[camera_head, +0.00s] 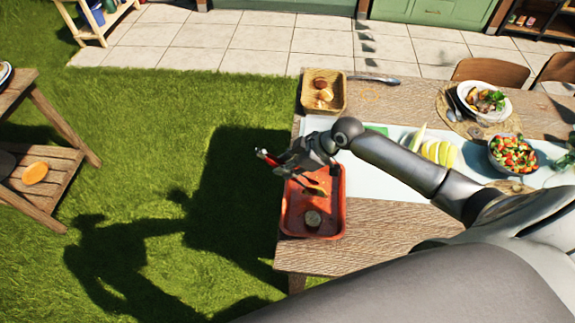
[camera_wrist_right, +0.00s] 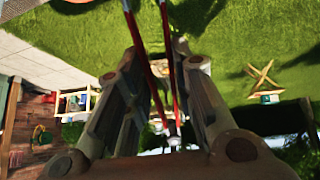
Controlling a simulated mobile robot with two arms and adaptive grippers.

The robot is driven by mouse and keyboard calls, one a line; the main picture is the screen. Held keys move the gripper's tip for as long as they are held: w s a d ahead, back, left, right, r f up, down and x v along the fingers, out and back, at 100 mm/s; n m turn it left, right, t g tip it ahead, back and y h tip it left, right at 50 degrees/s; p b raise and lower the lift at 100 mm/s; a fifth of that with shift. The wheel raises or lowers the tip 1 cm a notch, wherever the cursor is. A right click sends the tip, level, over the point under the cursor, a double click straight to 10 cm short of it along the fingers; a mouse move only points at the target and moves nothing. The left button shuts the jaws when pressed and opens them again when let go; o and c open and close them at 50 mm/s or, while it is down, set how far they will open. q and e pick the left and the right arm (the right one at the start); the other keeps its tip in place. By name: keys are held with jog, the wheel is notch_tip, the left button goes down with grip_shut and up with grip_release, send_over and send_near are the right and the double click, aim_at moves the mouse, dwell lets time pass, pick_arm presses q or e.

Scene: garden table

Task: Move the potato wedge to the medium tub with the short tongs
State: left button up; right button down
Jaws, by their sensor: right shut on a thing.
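My right gripper (camera_head: 312,158) is shut on the short tongs, above the far part of a red tray at the table's left end. The tongs' red handle (camera_head: 267,157) sticks out to the left of the gripper. In the right wrist view, the two red arms of the tongs (camera_wrist_right: 166,75) run between my fingers. A small yellow-brown piece, perhaps the potato wedge (camera_head: 317,189), shows just below the gripper at the tray. I cannot tell whether the tongs touch it. No tub can be told for sure as the medium one. My left gripper is not in view.
The red tray (camera_head: 291,222) holds a small round container (camera_head: 312,218). A wicker basket (camera_head: 338,105) with bread-like pieces stands behind. A salad bowl (camera_head: 513,153), a plate of food (camera_head: 484,101) and yellow slices (camera_head: 440,152) are to the right. Grass lies left of the table.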

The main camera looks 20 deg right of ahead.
notch_tip(320, 180, up, 8)
jog(key=p, duration=0.6)
jog(key=shift+f, duration=0.25)
